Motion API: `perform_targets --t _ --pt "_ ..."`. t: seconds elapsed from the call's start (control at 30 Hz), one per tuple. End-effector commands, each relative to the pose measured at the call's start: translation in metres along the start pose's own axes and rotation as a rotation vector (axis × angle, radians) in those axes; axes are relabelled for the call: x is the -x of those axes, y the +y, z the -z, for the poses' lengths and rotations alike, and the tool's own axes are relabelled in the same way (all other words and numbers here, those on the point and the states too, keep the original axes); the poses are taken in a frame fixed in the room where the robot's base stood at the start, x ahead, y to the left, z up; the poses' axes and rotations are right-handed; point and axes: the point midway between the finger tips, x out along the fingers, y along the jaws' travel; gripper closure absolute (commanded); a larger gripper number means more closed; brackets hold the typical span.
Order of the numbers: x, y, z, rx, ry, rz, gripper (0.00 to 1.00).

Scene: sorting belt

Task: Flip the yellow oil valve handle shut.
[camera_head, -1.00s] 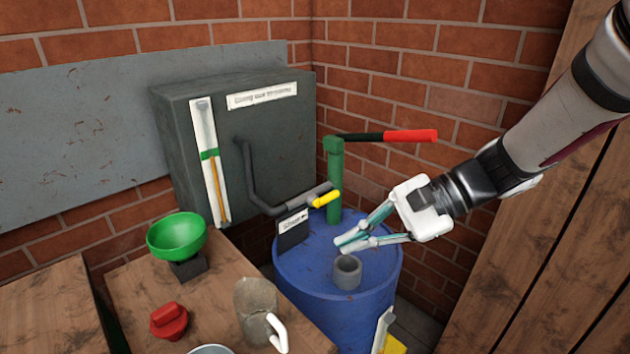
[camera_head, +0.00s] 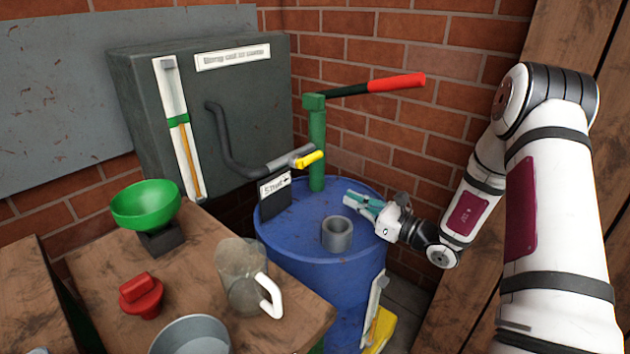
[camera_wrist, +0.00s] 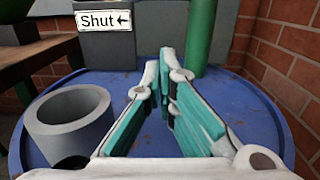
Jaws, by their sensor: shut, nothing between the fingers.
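The yellow valve handle (camera_head: 309,160) sits at the end of the grey outlet pipe (camera_head: 285,165), which comes from the dark tank (camera_head: 150,100). The handle points to the right and slightly up. A "Shut" sign with an arrow pointing left (camera_head: 273,183) stands below it and also shows in the wrist view (camera_wrist: 103,20). My gripper (camera_head: 352,200) is low over the blue drum's top, right of and below the handle, apart from it. Its fingers (camera_wrist: 165,70) are together and empty. The handle is outside the wrist view.
The blue drum (camera_head: 300,233) carries a grey open collar (camera_head: 337,234) beside my gripper and a green pump post (camera_head: 317,145) with a red-gripped lever (camera_head: 396,82) above. A bench (camera_head: 215,220) holds a green funnel (camera_head: 146,203), red cap (camera_head: 141,296) and clear jug (camera_head: 242,278). Brick walls close the corner.

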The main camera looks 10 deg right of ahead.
Motion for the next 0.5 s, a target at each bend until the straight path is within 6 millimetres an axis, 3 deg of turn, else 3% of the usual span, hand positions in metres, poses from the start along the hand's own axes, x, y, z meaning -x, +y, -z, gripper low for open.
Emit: perform_targets --t 0.5 --pt "-0.0013 -0.0063 0.0066 -0.012 -0.005 0.024 1.00"
